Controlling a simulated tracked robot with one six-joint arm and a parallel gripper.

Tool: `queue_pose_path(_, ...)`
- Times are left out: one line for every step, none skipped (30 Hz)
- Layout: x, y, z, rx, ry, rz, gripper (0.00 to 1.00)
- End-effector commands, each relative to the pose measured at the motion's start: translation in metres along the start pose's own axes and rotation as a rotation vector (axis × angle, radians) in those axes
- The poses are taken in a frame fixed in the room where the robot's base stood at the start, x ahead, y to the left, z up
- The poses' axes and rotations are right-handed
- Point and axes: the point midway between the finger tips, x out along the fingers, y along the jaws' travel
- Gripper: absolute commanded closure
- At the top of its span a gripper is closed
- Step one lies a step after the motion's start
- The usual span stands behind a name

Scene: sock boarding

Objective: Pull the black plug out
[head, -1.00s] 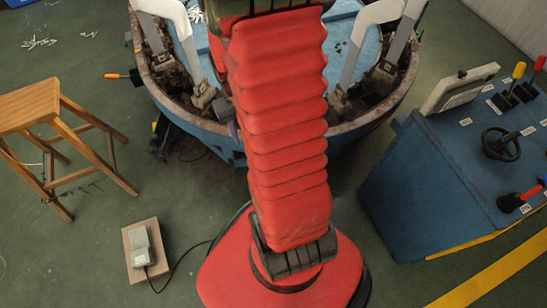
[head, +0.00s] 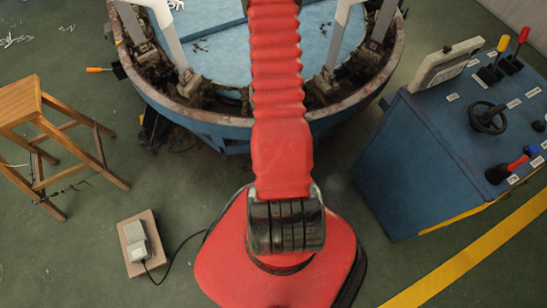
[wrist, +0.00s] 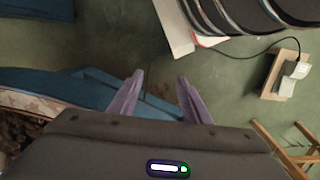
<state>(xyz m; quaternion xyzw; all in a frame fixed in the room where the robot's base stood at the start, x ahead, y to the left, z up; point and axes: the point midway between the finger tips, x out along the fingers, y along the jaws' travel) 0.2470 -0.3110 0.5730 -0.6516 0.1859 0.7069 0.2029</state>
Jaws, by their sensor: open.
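I cannot make out a black plug in either view; it is hidden or too small to tell. My gripper (wrist: 160,75) shows in the wrist view with its two purple-grey fingers apart and nothing between them. Green floor and the blue side of a round machine lie beyond the fingers. In the head view my red arm covers the middle, and the gripper does not show. The round blue machine (head: 205,122) stands behind the arm, with a brown rim and pale upright forms. A black cable (head: 185,247) runs from a foot pedal towards my base.
A wooden stool (head: 22,98) stands at the left. The grey foot pedal (head: 137,240) sits on a board beside my base. A blue control console (head: 425,150) with levers and a handwheel stands at the right. Open green floor lies between stool and machine.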

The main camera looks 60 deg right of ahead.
Motion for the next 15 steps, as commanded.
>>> queue_pose_path(0.017, 0.004, 0.005, 0.003, 0.003, -0.007, 0.57)
queue_pose_path(0.026, 0.006, 0.006, 0.003, 0.009, -0.010, 0.57)
queue_pose_path(0.037, 0.008, 0.008, 0.003, 0.018, -0.014, 0.57)
queue_pose_path(0.045, 0.010, 0.009, 0.003, 0.024, -0.017, 0.57)
queue_pose_path(0.054, 0.012, 0.011, 0.004, 0.031, -0.020, 0.57)
queue_pose_path(0.065, 0.014, 0.013, 0.002, 0.042, -0.023, 0.57)
queue_pose_path(0.074, 0.015, 0.014, 0.001, 0.050, -0.027, 0.57)
queue_pose_path(0.082, 0.016, 0.016, 0.001, 0.058, -0.030, 0.57)
queue_pose_path(0.093, 0.017, 0.018, 0.000, 0.070, -0.035, 0.57)
queue_pose_path(0.101, 0.018, 0.020, -0.001, 0.080, -0.037, 0.57)
queue_pose_path(0.110, 0.018, 0.022, -0.002, 0.090, -0.040, 0.57)
queue_pose_path(0.120, 0.019, 0.024, -0.002, 0.104, -0.044, 0.57)
queue_pose_path(0.128, 0.019, 0.026, -0.003, 0.115, -0.046, 0.57)
queue_pose_path(0.136, 0.019, 0.028, -0.004, 0.126, -0.049, 0.57)
queue_pose_path(0.147, 0.019, 0.030, -0.007, 0.143, -0.052, 0.57)
